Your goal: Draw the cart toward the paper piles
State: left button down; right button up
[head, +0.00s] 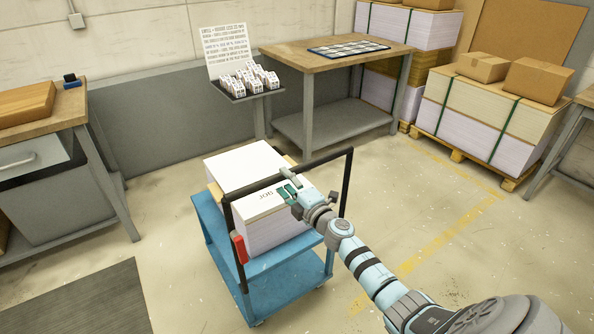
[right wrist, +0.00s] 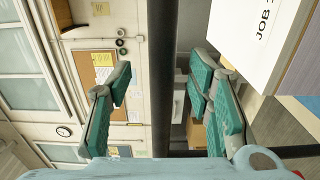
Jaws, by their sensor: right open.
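The blue cart (head: 290,283) stands on the floor in the middle of the head view, with a black push handle (head: 345,185) and stacks of white paper (head: 247,165) on it; one is marked "JOB". My right gripper (head: 287,191) is at the handle's top bar. In the right wrist view, the dark handle bar (right wrist: 160,60) runs between the open green-padded fingers (right wrist: 163,85), with a gap on both sides. Large strapped paper piles (head: 465,125) stand on a pallet at the upper right. My left gripper is not in view.
A wooden table (head: 330,58) stands behind the cart, with a small stand (head: 252,92) of boxes beside it. A workbench (head: 45,130) is at the left, and a dark mat (head: 80,300) lies front left. Floor with yellow lines (head: 450,240) lies open between cart and piles.

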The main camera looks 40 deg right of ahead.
aim_at(283, 179)
jog(key=w+b, duration=0.1)
jog(key=w, duration=0.3)
jog(key=shift+f, duration=0.15)
jog(key=shift+s, duration=0.1)
grip_shut()
jog(key=shift+d, duration=0.1)
